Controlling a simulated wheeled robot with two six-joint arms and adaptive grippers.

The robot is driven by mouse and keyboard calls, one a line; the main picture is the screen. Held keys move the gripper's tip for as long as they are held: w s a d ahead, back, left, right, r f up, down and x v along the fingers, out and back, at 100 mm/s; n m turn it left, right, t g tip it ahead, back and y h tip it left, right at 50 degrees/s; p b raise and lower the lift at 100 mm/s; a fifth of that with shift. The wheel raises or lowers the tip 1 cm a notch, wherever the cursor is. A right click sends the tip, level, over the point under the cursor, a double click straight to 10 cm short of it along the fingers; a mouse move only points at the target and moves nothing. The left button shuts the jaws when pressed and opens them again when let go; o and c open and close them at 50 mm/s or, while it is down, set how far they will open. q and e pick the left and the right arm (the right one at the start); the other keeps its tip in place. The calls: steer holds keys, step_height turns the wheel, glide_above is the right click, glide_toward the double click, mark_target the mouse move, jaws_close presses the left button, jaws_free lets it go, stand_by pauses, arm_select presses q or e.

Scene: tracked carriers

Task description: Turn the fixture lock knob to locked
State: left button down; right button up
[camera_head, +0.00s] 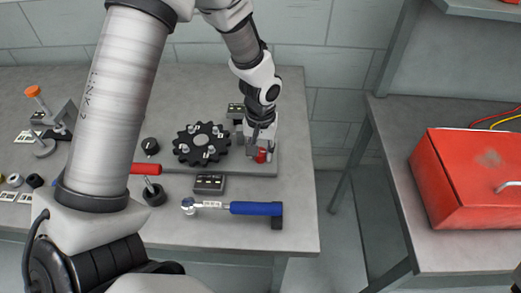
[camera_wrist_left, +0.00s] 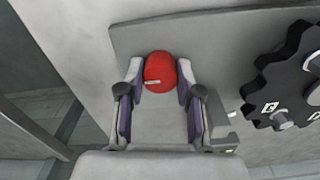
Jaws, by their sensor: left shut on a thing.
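The red lock knob (camera_wrist_left: 159,72) sits on the grey fixture plate (camera_wrist_left: 210,45). In the left wrist view it is round, with a small pale mark on its face. My left gripper (camera_wrist_left: 158,82) is shut on the knob, one finger on each side. In the head view the left gripper (camera_head: 262,146) points down at the plate's right end, and only a little of the red knob (camera_head: 261,156) shows beneath it. The label near the knob is too small to read.
A black toothed sprocket (camera_head: 202,145) is on the plate, left of the knob. A blue-handled torque wrench (camera_head: 255,208) lies in front. A black knob (camera_head: 150,147) and an orange-topped clamp (camera_head: 33,92) are left. A red toolbox (camera_head: 450,190) stands on another bench, right.

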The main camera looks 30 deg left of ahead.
mark_target(261, 151)
arm_select(q)
steer(key=shift+s+f, duration=0.1)
steer(key=c, duration=0.8)
jaws_free()
steer(key=shift+o, duration=0.2)
steer(key=shift+r, duration=0.5)
step_height(261, 151, up, 11)
